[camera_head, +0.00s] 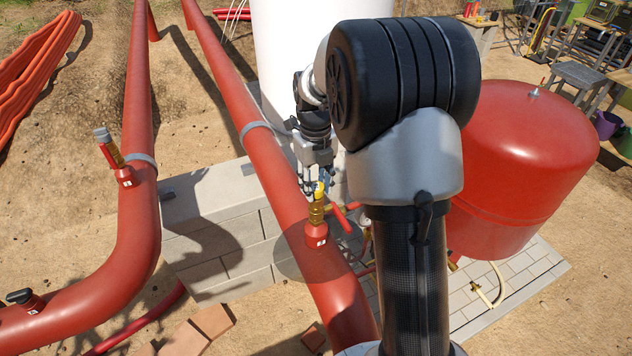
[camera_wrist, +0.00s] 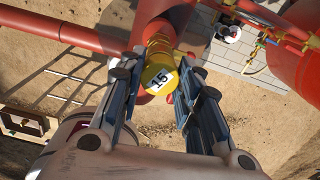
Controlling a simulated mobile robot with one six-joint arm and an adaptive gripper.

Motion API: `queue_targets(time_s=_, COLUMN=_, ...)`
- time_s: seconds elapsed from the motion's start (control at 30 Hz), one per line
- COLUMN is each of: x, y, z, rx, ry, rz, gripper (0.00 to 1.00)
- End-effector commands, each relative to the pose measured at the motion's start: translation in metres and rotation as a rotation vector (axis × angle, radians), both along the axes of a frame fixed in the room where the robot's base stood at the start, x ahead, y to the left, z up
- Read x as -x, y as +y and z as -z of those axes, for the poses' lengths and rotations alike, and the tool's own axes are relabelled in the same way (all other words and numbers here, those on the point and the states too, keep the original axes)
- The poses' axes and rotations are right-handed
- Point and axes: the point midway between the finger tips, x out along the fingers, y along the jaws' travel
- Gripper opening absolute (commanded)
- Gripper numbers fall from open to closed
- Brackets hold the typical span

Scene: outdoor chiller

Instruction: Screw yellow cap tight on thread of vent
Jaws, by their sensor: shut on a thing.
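The yellow cap (camera_wrist: 159,76) with a "15" label faces the wrist camera. It also shows small at the top of the brass vent in the head view (camera_head: 319,189). My gripper (camera_wrist: 163,64) has its two fingers on either side of the cap and is shut on it. In the head view my gripper (camera_head: 318,180) points down over the vent. The brass vent (camera_head: 316,213) stands upright on a red stub on the middle red pipe (camera_head: 268,165). The thread is hidden under the cap, so I cannot tell how far the cap sits on it.
A valve with a red handle (camera_head: 345,219) is close to the right of the vent. A red tank (camera_head: 525,165) stands to the right, and a white tank (camera_head: 290,50) behind. Grey blocks (camera_head: 225,225) lie below.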

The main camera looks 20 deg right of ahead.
Motion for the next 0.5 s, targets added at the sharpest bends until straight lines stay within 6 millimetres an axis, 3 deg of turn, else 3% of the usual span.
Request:
queue_targets(time_s=0.17, x=0.0030, y=0.0009, z=0.0053, rx=-0.004, ry=0.012, rz=0.066, gripper=0.00)
queue_targets(time_s=0.2, x=0.0032, y=0.0009, z=0.0055, rx=-0.004, ry=0.012, rz=0.066, gripper=0.34)
queue_targets(time_s=0.5, x=0.0015, y=0.0004, z=0.0028, rx=-0.002, ry=0.006, rz=0.063, gripper=0.54)
